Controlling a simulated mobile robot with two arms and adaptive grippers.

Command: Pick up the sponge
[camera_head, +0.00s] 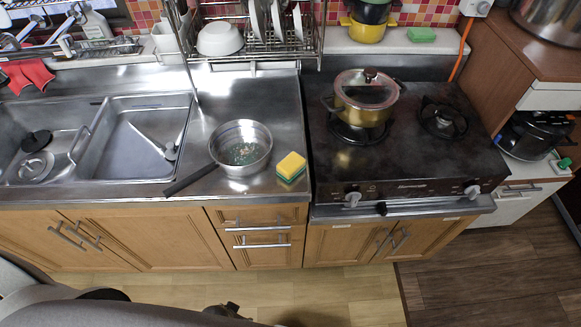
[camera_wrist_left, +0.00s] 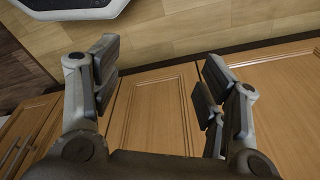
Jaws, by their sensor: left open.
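A sponge (camera_head: 291,166), yellow on top and green below, lies on the steel counter in the head view. It sits just right of a steel pan and left of the stove, near the counter's front edge. My left gripper (camera_wrist_left: 160,72) shows in the left wrist view with its two fingers wide apart and nothing between them. Wooden cabinet doors and the floor are behind it. The sponge does not show in that view. My right gripper is not in view.
The pan (camera_head: 240,145) has its dark handle pointing to the front left. A lidded pot (camera_head: 363,100) stands on the stove (camera_head: 420,150). The double sink (camera_head: 100,130) holds utensils. A dish rack (camera_head: 265,40) stands behind. A green block (camera_head: 421,34) lies at the back right.

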